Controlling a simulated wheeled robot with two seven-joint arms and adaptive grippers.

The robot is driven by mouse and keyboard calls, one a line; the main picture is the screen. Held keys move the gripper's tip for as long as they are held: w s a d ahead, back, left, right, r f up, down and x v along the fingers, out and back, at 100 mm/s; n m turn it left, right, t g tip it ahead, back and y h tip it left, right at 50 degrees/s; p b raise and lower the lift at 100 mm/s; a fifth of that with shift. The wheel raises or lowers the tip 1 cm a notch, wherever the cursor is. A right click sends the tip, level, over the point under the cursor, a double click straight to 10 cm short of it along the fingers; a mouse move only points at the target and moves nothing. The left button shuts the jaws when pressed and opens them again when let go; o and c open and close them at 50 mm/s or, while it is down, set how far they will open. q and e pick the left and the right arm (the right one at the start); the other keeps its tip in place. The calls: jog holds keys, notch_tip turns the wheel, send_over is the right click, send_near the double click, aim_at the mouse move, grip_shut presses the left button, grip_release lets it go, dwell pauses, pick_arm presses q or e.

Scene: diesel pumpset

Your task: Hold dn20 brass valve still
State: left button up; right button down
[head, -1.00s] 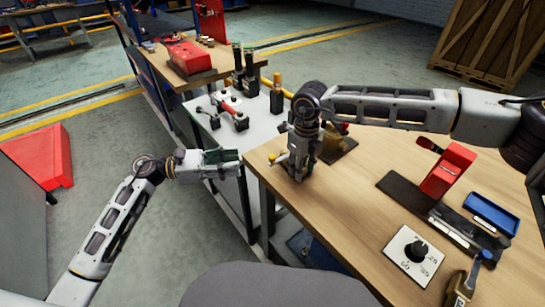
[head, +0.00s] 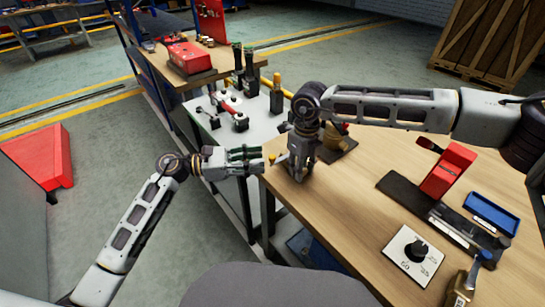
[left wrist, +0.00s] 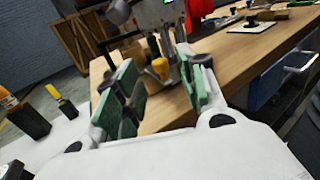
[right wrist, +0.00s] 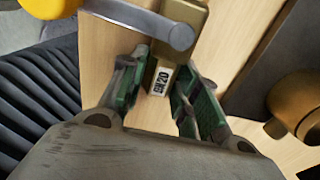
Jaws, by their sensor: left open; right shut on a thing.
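The DN20 brass valve (right wrist: 175,50) shows in the right wrist view between my right fingers, with a white DN20 label and a grey lever ending in a yellow knob. My right gripper (right wrist: 160,90) is shut on it, pointing down at the bench's left end. In the head view, the right gripper (head: 298,176) hides most of the valve; its yellow knob (head: 272,158) sticks out to the left. My left gripper (head: 252,160) is open just left of the knob. In the left wrist view, the yellow knob (left wrist: 160,68) appears between the open left fingers (left wrist: 160,95).
The wooden bench (head: 350,210) carries a red device (head: 450,170), a blue tray (head: 491,213) and a dial plate (head: 413,256). Another brass fitting (right wrist: 305,100) stands beside the right gripper. A lower grey table (head: 215,140) with several tools adjoins on the left.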

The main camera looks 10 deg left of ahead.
aim_at(273, 156)
pick_arm(q)
jog(key=shift+x, duration=2.6)
jog(key=c, duration=0.9)
grip_shut()
jog(key=shift+s+d, duration=0.1)
